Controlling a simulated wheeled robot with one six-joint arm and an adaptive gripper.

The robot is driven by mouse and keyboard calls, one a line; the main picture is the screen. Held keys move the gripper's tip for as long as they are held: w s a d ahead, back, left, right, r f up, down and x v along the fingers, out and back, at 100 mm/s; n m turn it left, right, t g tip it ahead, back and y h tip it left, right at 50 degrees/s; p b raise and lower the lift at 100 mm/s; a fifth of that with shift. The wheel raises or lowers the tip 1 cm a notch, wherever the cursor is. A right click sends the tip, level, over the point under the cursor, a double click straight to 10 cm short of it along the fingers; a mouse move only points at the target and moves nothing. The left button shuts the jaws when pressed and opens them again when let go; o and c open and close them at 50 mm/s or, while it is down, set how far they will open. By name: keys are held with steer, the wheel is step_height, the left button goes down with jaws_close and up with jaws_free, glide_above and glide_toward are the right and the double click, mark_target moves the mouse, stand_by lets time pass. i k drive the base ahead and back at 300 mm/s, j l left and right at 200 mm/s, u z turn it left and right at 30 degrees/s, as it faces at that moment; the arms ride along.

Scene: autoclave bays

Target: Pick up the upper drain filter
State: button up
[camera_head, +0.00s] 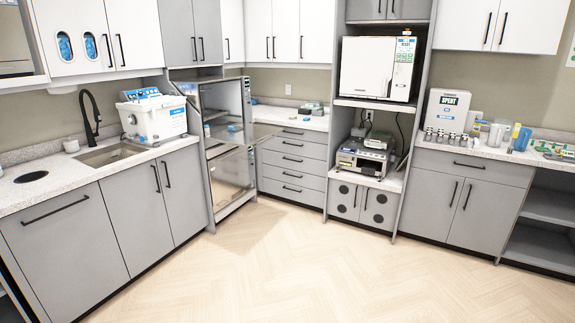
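I cannot make out the upper drain filter for certain. A tall steel unit (207,86) with two open bays, one above the other, stands left of the back corner. Its upper bay shows a rack or tray inside, and a small blue item (232,128) shows at that bay's level, too small to identify. A flat steel door (252,136) appears folded down at the upper bay. The lower bay's inside is largely hidden behind reflective panels. My gripper is not in view.
The wood floor (290,265) is wide and clear. A sink counter (100,167) runs along the left. A white autoclave (376,69) sits on a shelf above a grey machine (364,156). The right counter holds a white "SPENT" box (447,109) and several bottles.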

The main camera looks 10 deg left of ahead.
mark_target(231, 128)
steer(key=i+j+u, duration=0.3)
steer(key=i, duration=0.8)
steer(key=i+j+u, duration=0.1)
steer(key=i+u, duration=0.25)
steer(key=i, duration=0.8)
